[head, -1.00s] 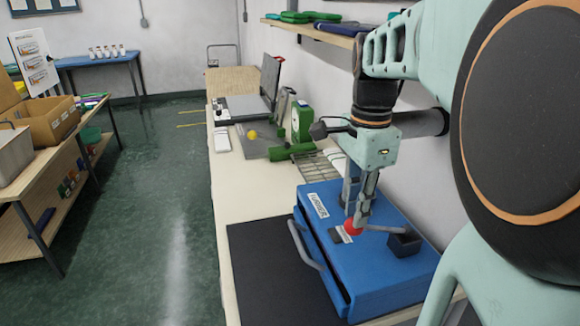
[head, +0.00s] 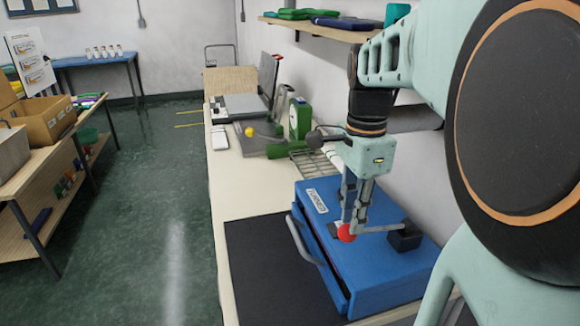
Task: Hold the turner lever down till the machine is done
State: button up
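The blue turner machine (head: 385,279) sits on the bench at lower right, with a label on its top. Its lever is a grey rod (head: 378,229) running from a dark block (head: 404,237) to a red knob (head: 346,233). The knob is low, close over the machine's top. My gripper (head: 351,229) points down at the knob, with its fingertips at or against it. The fingers look close together, but the knob hides part of the tips. I cannot tell whether they grip it or press on it.
A dark mat (head: 278,262) lies in front of the machine. A green device (head: 300,118) and a wire rack (head: 318,163) stand farther back on the bench. A wall shelf (head: 322,30) hangs above. The floor (head: 150,200) at left is clear.

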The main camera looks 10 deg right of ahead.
jog(key=shift+a+f+b, duration=0.2)
jog(key=shift+f+b, duration=0.4)
jog(key=shift+f, duration=0.55)
dwell(1.3)
notch_tip(320, 180, up, 13)
jog(key=p, duration=1.1)
jog(key=shift+p, duration=0.3)
